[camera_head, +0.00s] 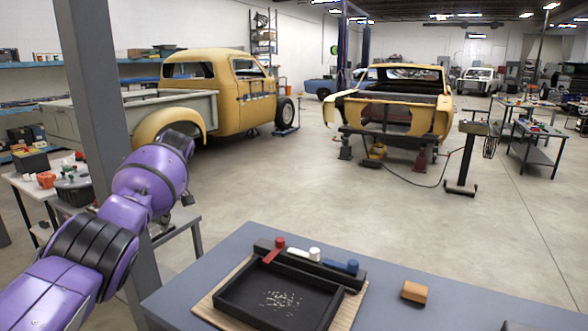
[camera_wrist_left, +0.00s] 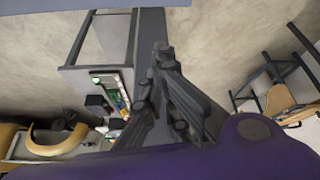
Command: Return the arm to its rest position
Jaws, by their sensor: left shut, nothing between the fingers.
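My left arm (camera_head: 150,180) is purple and black and comes in from the lower left in the head view. It is raised beside a grey post, to the left of the grey table. The arm's own links largely hide its gripper in the head view. In the left wrist view my left gripper (camera_wrist_left: 162,52) shows dark fingers, shut with nothing between them. It is clear of the tray and the table's objects. My right gripper is not in view.
A grey table (camera_head: 225,262) holds a black tray (camera_head: 230,296) with pale grains on a wooden board. Red, white and blue pieces stand at its back rim. A brown block (camera_head: 415,292) lies to the right. A grey post (camera_head: 95,90) rises close to my left arm.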

